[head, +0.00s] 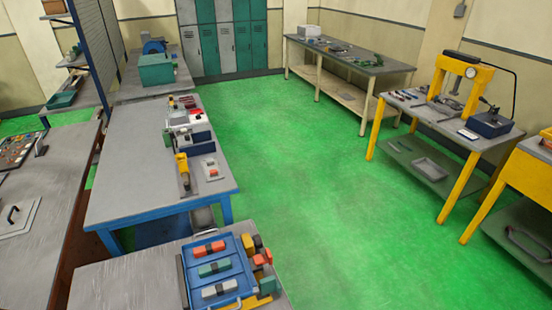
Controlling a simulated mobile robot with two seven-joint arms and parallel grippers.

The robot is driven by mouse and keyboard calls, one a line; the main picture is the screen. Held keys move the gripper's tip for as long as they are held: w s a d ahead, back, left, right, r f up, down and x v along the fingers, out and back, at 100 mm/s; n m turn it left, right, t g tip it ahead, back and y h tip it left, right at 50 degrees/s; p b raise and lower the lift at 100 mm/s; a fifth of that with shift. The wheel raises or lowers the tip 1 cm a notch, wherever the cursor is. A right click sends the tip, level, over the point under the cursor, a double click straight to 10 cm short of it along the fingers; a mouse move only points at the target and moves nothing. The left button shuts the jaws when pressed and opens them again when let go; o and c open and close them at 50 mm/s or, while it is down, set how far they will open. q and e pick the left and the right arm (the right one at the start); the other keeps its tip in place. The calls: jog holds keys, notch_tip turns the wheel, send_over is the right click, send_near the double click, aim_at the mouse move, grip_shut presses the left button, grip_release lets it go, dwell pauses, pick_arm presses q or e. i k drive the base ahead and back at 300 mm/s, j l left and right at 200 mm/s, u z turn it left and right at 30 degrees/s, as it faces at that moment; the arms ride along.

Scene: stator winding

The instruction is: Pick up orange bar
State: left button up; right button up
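An orange bar (203,250) with a dark middle band lies in the top part of a blue tray (244,273) on the near bench. Below it in the tray lie a green bar (206,270) and a whitish bar (211,292), each with a dark band. More orange pieces (258,260) sit just right of the tray, close to black and yellow blocks; their exact shape is too small to tell. Neither of my grippers is in view.
The near grey bench (130,282) is bare left of the tray. A blue-legged table (125,180) behind it carries tools and boxes. A yellow press (462,75) stands on a bench at the right. The green floor (320,190) between is clear.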

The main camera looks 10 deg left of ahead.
aim_at(209, 250)
jog(key=i+j+z, duration=0.45)
jog(key=j, duration=0.5)
jog(key=i+j+z, duration=0.1)
jog(key=j+z, duration=0.4)
jog(key=j, duration=0.5)
jog(key=j+z, duration=0.45)
jog(key=j, duration=0.65)
jog(key=k+j+z, duration=0.15)
jog(key=j+z, duration=0.35)
jog(key=j, duration=0.6)
